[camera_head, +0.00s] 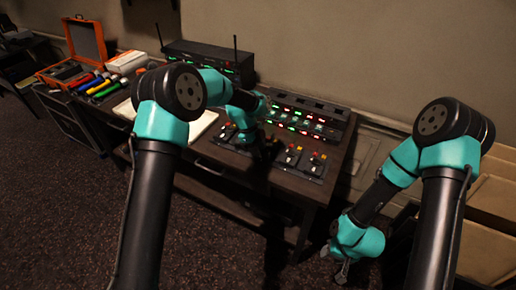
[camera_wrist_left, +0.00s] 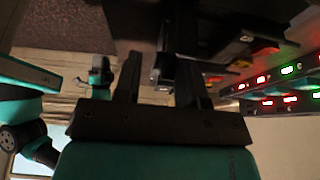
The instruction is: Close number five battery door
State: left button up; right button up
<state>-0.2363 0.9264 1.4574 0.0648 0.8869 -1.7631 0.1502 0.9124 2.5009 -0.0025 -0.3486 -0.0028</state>
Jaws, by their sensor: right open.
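My left gripper (camera_head: 262,150) is low over the desk front, beside the small black packs, and partly hidden by its own arm. In the left wrist view its two fingers (camera_wrist_left: 160,82) stand apart. A black part (camera_wrist_left: 182,70) shows beyond and partly between them; I cannot tell whether they touch it. Small black packs (camera_head: 301,160) with red and orange parts sit along the desk's front edge. Their numbers are too small to read, and I cannot tell which door is number five or how it stands. My right gripper (camera_head: 342,270) hangs open and empty, right of the desk.
A black rack (camera_head: 310,118) with red and green lights stands behind the packs. A receiver with two antennas (camera_head: 205,58) is at the back. Coloured handheld microphones (camera_head: 98,84) and an orange case (camera_head: 75,45) are at the left. A wall is behind the desk.

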aim_at(264, 157)
pick_arm(q)
jog(key=shift+c, duration=0.3)
grip_shut()
jog(key=shift+w+d+g, duration=0.1)
jog(key=shift+w+g, duration=0.1)
jog(key=shift+g, duration=0.1)
dwell(0.7)
jog(key=shift+w+d+r+n+g+y, duration=0.1)
jog(key=shift+w+d+n+g+y, duration=0.1)
jog(key=shift+w+g+y, duration=0.35)
jog(key=shift+w+d+n+g+y, duration=0.1)
jog(key=shift+w+d+g+y, duration=0.2)
jog(key=shift+g, duration=0.55)
jog(key=shift+w+d+n+g+y, duration=0.2)
jog(key=shift+w+n+g+y, duration=0.2)
jog(key=shift+w+g, duration=0.65)
jog(key=shift+s+g, duration=0.25)
jog(key=shift+g, duration=0.1)
